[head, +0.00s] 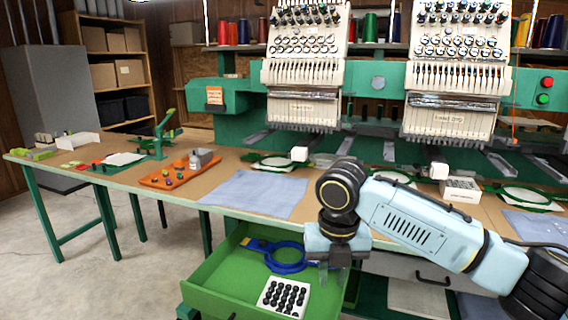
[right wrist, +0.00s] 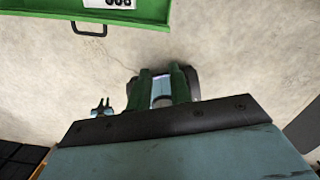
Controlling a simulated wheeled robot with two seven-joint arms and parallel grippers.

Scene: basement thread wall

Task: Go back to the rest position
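My right gripper (head: 336,272) hangs pointing down in front of the table, just right of the open green drawer (head: 222,280). In the right wrist view its two green fingers (right wrist: 162,88) stand apart. Only floor and a dark and pale shape, likely my own base, show in and behind the gap, and I see nothing held. The drawer holds a blue hoop-like ring (head: 289,268) and a white tray of black round pieces (head: 270,306).
The table (head: 120,174) carries a blue cloth (head: 255,193), an orange tray (head: 160,184) and a green clamp stand. A two-head embroidery machine (head: 378,80) stands behind. The open drawer juts out near my right gripper. Concrete floor (head: 60,270) at the left is clear.

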